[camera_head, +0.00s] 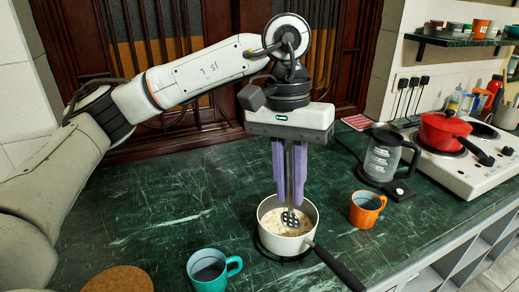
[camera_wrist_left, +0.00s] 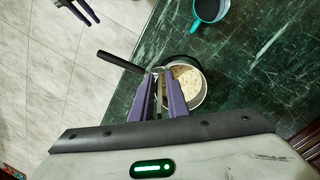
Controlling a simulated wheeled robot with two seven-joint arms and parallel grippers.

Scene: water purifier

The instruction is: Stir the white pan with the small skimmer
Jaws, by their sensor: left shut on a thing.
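The white pan (camera_head: 270,237) with a black handle stands on the dark green counter and holds pale, lumpy food (camera_head: 280,228). My left gripper (camera_head: 289,203) points down over the pan, its purple fingers shut on the small skimmer. The skimmer's grey slotted head (camera_head: 290,218) hangs upright inside the pan, at the food; its handle is between the fingers. In the left wrist view the pan (camera_wrist_left: 200,92) shows just beyond the fingertips, and the fingers hide part of it. My right gripper (camera_wrist_left: 84,12) is partly in the left wrist view, above the floor and apart from the pan.
An orange mug (camera_head: 364,210) stands close right of the pan, and a teal mug (camera_head: 208,270) at its lower left. A round cork mat (camera_head: 118,280) lies at the front left. A coffee pot (camera_head: 383,158) and a red pan (camera_head: 441,132) on a stove stand at the right.

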